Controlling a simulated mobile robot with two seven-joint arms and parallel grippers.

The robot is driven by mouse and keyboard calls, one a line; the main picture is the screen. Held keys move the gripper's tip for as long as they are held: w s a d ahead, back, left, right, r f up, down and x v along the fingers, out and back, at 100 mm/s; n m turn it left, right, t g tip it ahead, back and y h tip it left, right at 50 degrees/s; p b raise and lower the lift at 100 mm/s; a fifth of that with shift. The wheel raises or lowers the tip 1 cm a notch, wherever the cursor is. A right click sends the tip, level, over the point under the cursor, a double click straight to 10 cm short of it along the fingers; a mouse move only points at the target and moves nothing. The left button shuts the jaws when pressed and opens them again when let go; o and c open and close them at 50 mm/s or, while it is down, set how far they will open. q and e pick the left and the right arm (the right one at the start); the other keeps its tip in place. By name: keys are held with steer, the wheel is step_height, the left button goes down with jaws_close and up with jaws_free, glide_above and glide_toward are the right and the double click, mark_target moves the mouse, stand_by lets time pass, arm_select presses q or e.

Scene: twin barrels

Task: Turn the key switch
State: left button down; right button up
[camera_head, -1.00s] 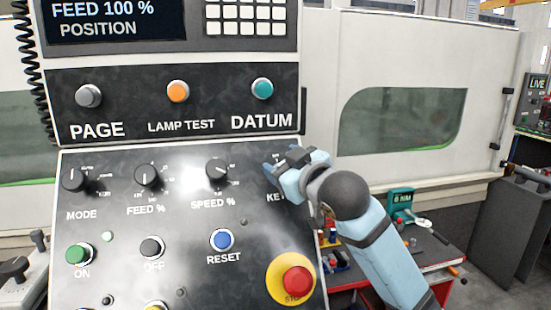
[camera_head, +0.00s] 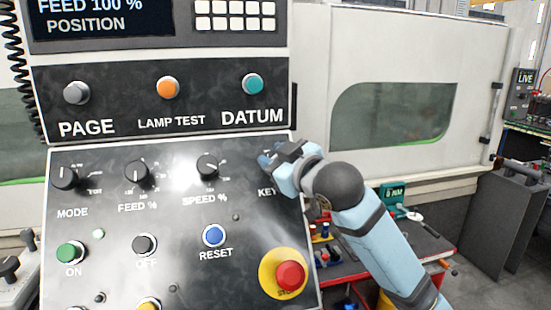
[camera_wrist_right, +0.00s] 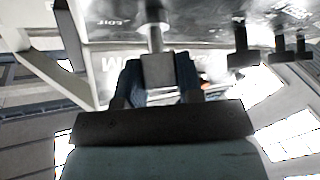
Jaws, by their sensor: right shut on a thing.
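The key switch sits at the right end of the knob row on the black control panel, above the partly covered KEY label (camera_head: 266,192). In the head view my right gripper (camera_head: 267,159) reaches it from the right and hides the key itself. In the right wrist view the two dark blue fingers of the right gripper (camera_wrist_right: 158,82) are shut on the grey block-shaped key (camera_wrist_right: 158,68), one on each side. A round shaft runs from the key to the panel. The key's turn angle is hard to read. My left gripper is not in view.
The SPEED % knob (camera_head: 208,167) is left of the gripper. The red stop button (camera_head: 289,276) on its yellow base is below it, and the blue RESET button (camera_head: 214,235) is lower left. A red workbench (camera_head: 345,268) with tools stands behind my right forearm.

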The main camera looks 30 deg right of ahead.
steer(key=n+y, duration=0.1)
steer(key=n, duration=0.1)
steer(key=n+g+y, duration=0.1)
steer(key=n, duration=0.1)
steer(key=shift+d+r+g, duration=0.1)
steer(key=shift+d+g, duration=0.05)
steer(key=shift+g, duration=0.15)
steer(key=n+g+y, duration=0.2)
steer(key=n, duration=0.2)
steer(key=n+g, duration=0.2)
steer(key=n, duration=0.1)
steer(key=shift+g+y, duration=0.3)
steer(key=shift+n+g, duration=0.4)
steer(key=shift+n, duration=0.5)
steer(key=o, duration=0.9)
steer(key=shift+w+a, duration=0.1)
steer(key=shift+a, duration=0.1)
steer(key=shift+o, duration=0.2)
